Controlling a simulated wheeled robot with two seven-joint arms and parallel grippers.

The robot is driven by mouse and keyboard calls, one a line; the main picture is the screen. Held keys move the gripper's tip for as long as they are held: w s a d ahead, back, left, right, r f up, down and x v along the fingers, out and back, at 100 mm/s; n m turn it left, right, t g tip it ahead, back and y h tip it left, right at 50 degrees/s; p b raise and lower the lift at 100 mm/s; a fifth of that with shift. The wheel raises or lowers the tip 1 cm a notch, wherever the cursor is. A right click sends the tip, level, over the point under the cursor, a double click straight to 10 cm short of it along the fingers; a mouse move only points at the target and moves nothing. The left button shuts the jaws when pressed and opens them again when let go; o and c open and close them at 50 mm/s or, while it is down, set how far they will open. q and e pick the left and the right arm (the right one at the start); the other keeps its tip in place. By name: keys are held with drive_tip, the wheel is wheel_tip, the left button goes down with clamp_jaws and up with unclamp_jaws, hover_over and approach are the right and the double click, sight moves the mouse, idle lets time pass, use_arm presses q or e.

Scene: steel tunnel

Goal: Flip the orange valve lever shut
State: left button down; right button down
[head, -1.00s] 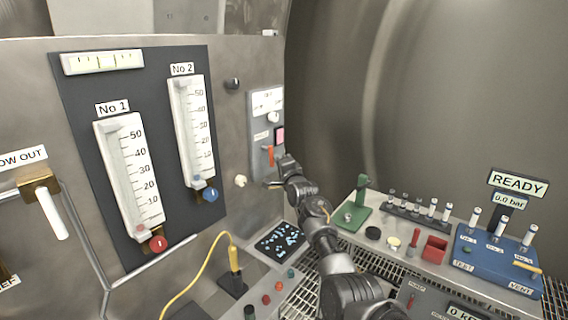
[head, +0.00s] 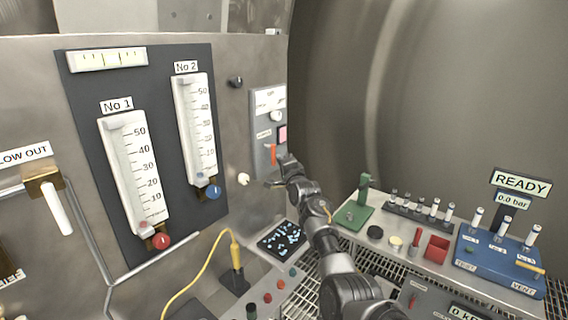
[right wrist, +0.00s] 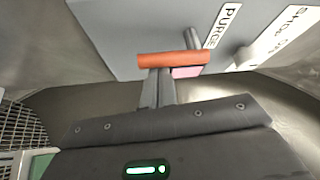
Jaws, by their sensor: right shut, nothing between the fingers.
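The orange valve lever (head: 273,153) is on a grey panel (head: 259,166) on the wall, with its bar hanging about upright in the head view. My right gripper (head: 270,184) is just below the lever. Its fingers (right wrist: 158,88) are shut and empty, with their tips right at the bar; I cannot tell whether they touch it. My left gripper is not in view.
A pink square (head: 283,134) and a white knob (head: 277,116) sit on the panel above the lever. A white knob (head: 243,179) sticks out of the wall to the left.

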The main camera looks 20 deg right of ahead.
drive_tip(key=w+d+b, duration=0.1)
drive_tip(key=d+b, duration=0.1)
drive_tip(key=d, duration=0.2)
drive_tip(key=s+b, duration=0.2)
drive_tip(key=s, duration=0.7)
drive_tip(key=shift+s+d, duration=0.15)
drive_tip(key=shift+s, duration=0.05)
